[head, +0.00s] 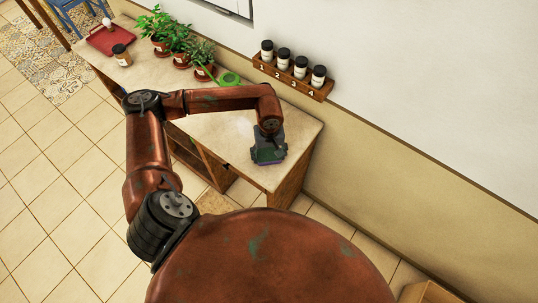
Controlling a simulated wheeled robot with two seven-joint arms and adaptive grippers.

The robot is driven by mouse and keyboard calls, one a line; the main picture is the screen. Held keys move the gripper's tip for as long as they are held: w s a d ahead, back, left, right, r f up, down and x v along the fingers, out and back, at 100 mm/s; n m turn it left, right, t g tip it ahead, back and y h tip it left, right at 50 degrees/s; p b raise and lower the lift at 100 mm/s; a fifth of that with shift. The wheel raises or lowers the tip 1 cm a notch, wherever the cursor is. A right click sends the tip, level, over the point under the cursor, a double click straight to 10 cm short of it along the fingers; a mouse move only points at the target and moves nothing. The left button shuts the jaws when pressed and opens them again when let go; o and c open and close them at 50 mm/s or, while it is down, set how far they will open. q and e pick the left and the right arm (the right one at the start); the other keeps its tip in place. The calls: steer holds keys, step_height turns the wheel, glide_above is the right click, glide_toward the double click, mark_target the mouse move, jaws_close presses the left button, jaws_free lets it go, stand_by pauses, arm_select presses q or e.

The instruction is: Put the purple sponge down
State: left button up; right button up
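My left gripper (268,149) points down over the near right end of the counter (304,129). A thin purple sliver, likely the purple sponge (270,163), shows at the gripper's lower edge. The gripper hides most of it. I cannot tell whether the fingers are closed on it, or whether it touches the counter. My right gripper is not in view.
A wall rack (316,92) holds several numbered, black-lidded jars. Potted plants (202,55), a green watering can (229,78), a jar (122,55) and a red tray (107,39) stand farther along the counter. The counter beside my gripper is clear.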

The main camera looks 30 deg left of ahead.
mark_target(269, 155)
arm_select(q)
steer(key=o, duration=0.4)
steer(key=shift+c, duration=0.2)
steer(key=shift+r, duration=0.15)
steer(key=shift+r, duration=0.2)
step_height(269, 155, up, 12)
steer(key=shift+f, duration=0.15)
stand_by(0.4)
